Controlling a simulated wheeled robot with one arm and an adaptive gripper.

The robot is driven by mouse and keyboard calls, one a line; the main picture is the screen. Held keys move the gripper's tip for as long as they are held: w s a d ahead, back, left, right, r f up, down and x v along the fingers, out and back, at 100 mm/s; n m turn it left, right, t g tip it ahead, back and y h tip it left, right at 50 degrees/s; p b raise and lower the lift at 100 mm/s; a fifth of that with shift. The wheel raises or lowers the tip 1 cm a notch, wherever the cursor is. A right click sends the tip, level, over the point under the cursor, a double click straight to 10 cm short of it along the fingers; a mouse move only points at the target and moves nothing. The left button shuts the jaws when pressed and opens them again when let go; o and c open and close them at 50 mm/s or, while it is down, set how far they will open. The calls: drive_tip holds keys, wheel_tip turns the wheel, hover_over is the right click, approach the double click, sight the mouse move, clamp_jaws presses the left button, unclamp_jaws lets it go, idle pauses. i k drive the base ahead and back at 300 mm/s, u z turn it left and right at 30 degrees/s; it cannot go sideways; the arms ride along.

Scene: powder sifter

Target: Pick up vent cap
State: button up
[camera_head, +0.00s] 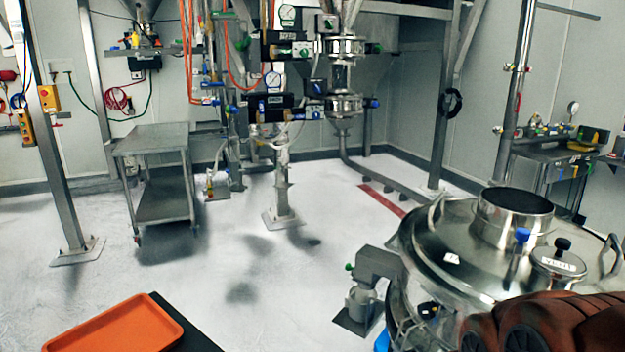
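The vent cap (558,265) is a small round steel cap with a black knob on top and a white label that seems to read "VENT". It sits on the right part of the domed steel lid of the sifter (455,240), at the right of the head view. A wide open steel collar (513,215) stands on the lid behind the cap. A blue-handled fitting stands just left of the cap. A reddish-brown part of my arm fills the bottom right corner, in front of the lid. My gripper's fingers do not show.
An orange tray (118,326) lies on a dark surface at the bottom left. A steel cart (158,170) stands at the back left. A steel bench (550,155) with tools is at the back right. Loop handles rise from the lid's edges. The middle floor is clear.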

sight(557, 259)
drive_tip(key=u, duration=0.3)
drive_tip(key=k, duration=0.85)
drive_tip(key=z, duration=0.3)
